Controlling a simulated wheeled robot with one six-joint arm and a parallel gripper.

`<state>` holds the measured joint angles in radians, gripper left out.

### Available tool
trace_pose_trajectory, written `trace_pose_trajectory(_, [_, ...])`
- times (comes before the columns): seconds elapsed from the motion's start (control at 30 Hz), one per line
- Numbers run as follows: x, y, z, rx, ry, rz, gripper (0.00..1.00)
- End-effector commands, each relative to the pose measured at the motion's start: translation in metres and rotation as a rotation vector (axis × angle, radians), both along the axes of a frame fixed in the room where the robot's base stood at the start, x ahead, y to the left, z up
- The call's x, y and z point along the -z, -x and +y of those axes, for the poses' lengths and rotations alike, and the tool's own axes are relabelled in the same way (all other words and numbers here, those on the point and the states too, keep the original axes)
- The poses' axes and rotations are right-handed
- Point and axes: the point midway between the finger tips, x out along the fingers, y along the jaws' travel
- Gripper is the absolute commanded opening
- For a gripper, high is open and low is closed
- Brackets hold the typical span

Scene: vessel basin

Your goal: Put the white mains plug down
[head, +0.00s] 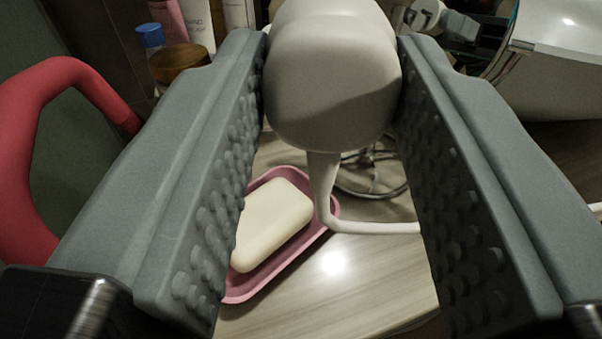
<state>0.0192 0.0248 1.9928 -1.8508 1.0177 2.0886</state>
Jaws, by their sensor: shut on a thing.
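The white mains plug (333,75) is a rounded off-white body at the top centre of the head view. My gripper (333,60) is shut on it, with one grey studded jaw against each side. The plug's white cable (323,190) hangs from its underside, bends and runs right behind the right jaw. The plug appears held above the wooden counter (370,275). Its pins are not visible.
A pink soap dish (262,290) with a cream soap bar (272,224) lies below, left of the cable. Bottles (195,25) stand at the back left. A red curved handle (30,130) is at far left, a pale basin (560,60) at right. Counter is bare front centre.

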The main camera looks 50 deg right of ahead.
Motion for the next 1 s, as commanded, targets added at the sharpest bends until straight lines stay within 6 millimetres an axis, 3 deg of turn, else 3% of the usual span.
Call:
trace_pose_trajectory(0.03, [0.017,0.005,-0.002,0.004,0.003,0.003,0.00])
trace_pose_trajectory(0.17, [0.044,0.016,-0.005,0.010,0.008,-0.005,0.00])
trace_pose_trajectory(0.43, [0.060,0.020,-0.006,0.010,0.009,-0.011,0.00])
trace_pose_trajectory(0.7, [0.103,0.020,-0.006,0.009,0.010,-0.008,0.00])
trace_pose_trajectory(1.0, [0.125,0.020,-0.006,0.009,0.009,-0.010,0.00])
